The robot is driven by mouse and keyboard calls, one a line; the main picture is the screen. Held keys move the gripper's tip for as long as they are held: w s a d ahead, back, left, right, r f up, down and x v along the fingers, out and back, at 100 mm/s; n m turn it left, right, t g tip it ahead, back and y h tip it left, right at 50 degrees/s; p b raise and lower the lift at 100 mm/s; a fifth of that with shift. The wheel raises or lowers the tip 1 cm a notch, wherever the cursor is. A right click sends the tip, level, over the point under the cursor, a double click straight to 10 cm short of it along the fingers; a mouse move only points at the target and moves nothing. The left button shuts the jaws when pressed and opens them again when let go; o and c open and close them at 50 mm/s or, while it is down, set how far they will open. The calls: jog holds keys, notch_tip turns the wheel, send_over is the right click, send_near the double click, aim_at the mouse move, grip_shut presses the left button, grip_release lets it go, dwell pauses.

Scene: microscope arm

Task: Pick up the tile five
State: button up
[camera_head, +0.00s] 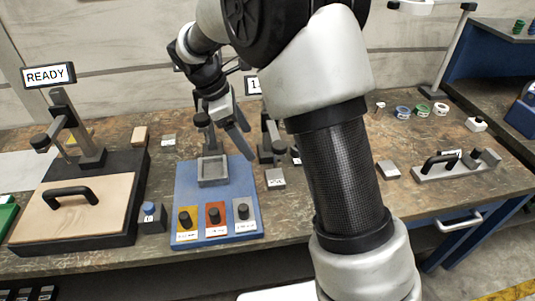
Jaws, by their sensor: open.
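My gripper (229,146) hangs over the blue board, left of centre, with its fingers apart and empty. Small square grey tiles lie on the brown table: one (275,178) just right of the blue board, one (388,170) right of my arm, and one (168,141) behind the board's left side. Their markings are too small to read, so I cannot tell which is tile five. My arm covers the middle of the table and may hide other tiles.
The blue board (184,235) carries a grey square tray (213,182) and three black-knobbed blocks. A READY sign (49,75) and wooden-topped fixture (78,210) stand left. A black-handled grey plate (460,172) and several rings lie right. Table is clear around the right tile.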

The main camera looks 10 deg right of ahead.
jog(key=f, duration=0.1)
jog(key=b, duration=0.2)
send_near(273, 177)
jog(key=shift+s+f, duration=0.2)
jog(key=shift+f, duration=0.9)
jog(key=shift+d+x, duration=0.2)
jog(key=shift+x, duration=1.35)
jog(key=shift+d+x, duration=0.2)
jog(key=shift+x, duration=1.3)
jog(key=shift+w+r, duration=0.25)
jog(key=c, duration=1.7)
jog(key=shift+r, duration=0.2)
